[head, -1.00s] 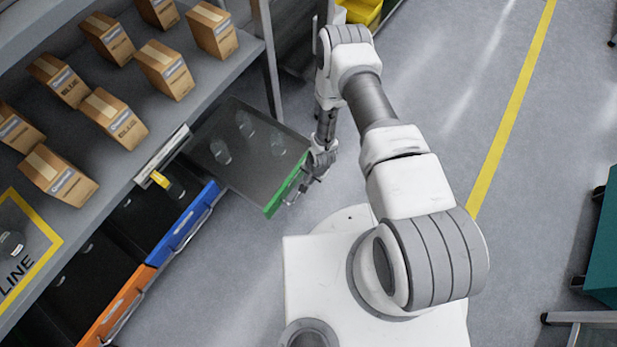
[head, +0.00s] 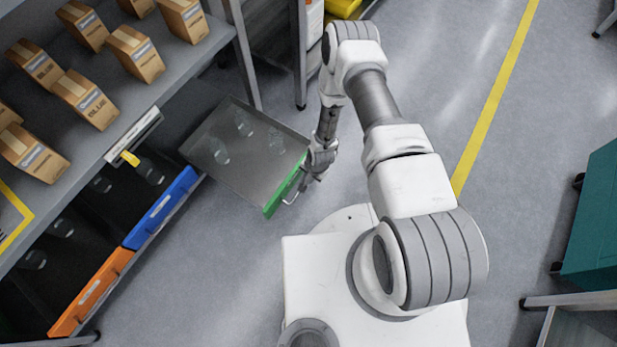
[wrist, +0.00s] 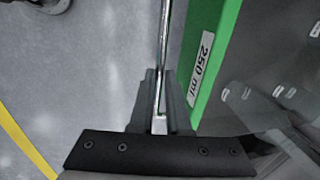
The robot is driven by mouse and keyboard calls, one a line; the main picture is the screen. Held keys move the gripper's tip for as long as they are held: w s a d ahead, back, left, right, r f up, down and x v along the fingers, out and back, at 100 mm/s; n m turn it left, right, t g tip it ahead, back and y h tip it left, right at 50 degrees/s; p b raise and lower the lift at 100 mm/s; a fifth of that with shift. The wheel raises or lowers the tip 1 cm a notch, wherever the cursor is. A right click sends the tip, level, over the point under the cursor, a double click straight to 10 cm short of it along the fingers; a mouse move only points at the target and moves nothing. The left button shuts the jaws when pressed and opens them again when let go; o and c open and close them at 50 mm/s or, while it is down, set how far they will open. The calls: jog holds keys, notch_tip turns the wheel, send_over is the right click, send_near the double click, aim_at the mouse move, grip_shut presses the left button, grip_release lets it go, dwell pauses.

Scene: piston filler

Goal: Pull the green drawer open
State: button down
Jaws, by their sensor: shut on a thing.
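The green drawer is a dark tray with a green front (head: 286,186), pulled far out from under the shelf, with several clear glass-like items inside. In the wrist view its green front (wrist: 208,75) carries a "250 ml" label. A thin metal bar handle (wrist: 164,40) runs along that front. My gripper (head: 305,184) is at the drawer's front in the head view, where the arm partly hides the contact. In the wrist view my gripper (wrist: 160,98) is shut on the bar handle, one finger on each side of it.
A blue-fronted drawer (head: 162,208) and an orange-fronted drawer (head: 92,291) sit beside it under the shelf. Cardboard boxes (head: 136,52) stand on the shelf above. Grey floor around my base is clear; a teal cart (head: 592,220) stands at the right.

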jog(key=shift+s+d, duration=0.2)
dwell(0.4)
jog(key=c, duration=0.9)
grip_release()
jog(key=shift+r, duration=0.1)
jog(key=d+r+p, duration=0.1)
jog(key=r+p, duration=0.1)
jog(key=r, duration=0.3)
jog(key=s+r+p, duration=0.1)
jog(key=r+p, duration=0.1)
jog(key=r, duration=0.4)
jog(key=s+d+r+p, duration=0.1)
jog(key=r+p, duration=0.1)
jog(key=r, duration=0.4)
jog(key=shift+d, duration=0.3)
